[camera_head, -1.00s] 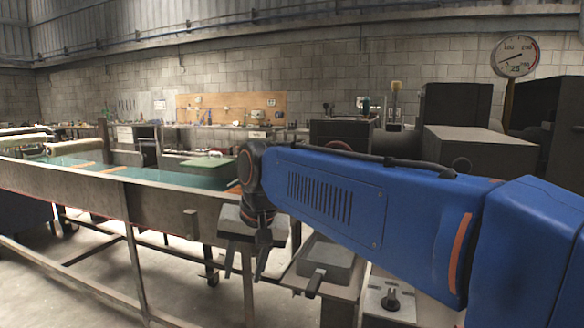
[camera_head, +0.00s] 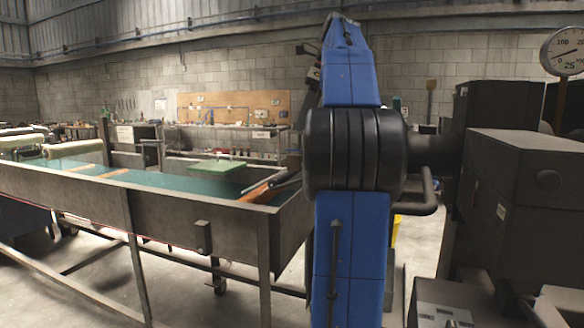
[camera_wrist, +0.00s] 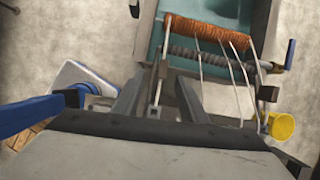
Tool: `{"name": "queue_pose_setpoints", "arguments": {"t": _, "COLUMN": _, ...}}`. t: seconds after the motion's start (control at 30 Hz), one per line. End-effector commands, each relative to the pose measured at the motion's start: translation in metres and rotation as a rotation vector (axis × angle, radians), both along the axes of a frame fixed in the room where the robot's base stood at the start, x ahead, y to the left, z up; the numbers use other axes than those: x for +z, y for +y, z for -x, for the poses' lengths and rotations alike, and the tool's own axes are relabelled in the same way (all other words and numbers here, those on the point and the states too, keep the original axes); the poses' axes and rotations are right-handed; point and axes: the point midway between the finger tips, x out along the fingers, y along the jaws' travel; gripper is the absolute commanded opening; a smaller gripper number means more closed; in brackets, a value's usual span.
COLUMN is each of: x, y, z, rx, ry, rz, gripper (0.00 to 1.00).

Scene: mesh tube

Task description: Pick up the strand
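In the wrist view, several thin pale strands (camera_wrist: 240,78) run down from an orange-brown roller (camera_wrist: 210,32) at the end of a green-lined trough (camera_wrist: 154,26). They pass over a grey ridged bar (camera_wrist: 205,60). My gripper (camera_wrist: 162,86) is open, its two dark fingers apart below the bar. One strand runs down between or close to the fingers; I cannot tell if it touches them. The lower strand ends are partly hidden by my gripper body. In the head view, the roller (camera_head: 265,188) shows at the trough's right end; my arm hides the gripper and strands.
A yellow bucket (camera_wrist: 283,127) stands on the floor at lower right in the wrist view. A dark machine (camera_head: 528,200) stands close to the right of my arm in the head view. The long metal trough (camera_head: 160,210) fills the left. Open concrete floor lies below it.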

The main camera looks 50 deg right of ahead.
Motion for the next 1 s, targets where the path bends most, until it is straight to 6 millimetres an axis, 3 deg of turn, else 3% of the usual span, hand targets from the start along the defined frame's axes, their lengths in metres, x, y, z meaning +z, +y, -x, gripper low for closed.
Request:
{"name": "queue_pose_setpoints", "arguments": {"t": 0.1, "x": 0.004, "y": -0.013, "z": 0.004, "rx": -0.055, "ry": 0.006, "rz": -0.023, "gripper": 0.39}}
{"name": "queue_pose_setpoints", "arguments": {"t": 0.23, "x": -0.004, "y": -0.013, "z": 0.002, "rx": -0.069, "ry": 0.009, "rz": -0.032, "gripper": 0.39}}
{"name": "queue_pose_setpoints", "arguments": {"t": 0.7, "x": -0.081, "y": 0.000, "z": -0.028, "rx": -0.065, "ry": 0.010, "rz": -0.031, "gripper": 0.39}}
{"name": "queue_pose_setpoints", "arguments": {"t": 1.0, "x": -0.106, "y": 0.004, "z": -0.038, "rx": -0.065, "ry": 0.007, "rz": -0.028, "gripper": 0.39}}
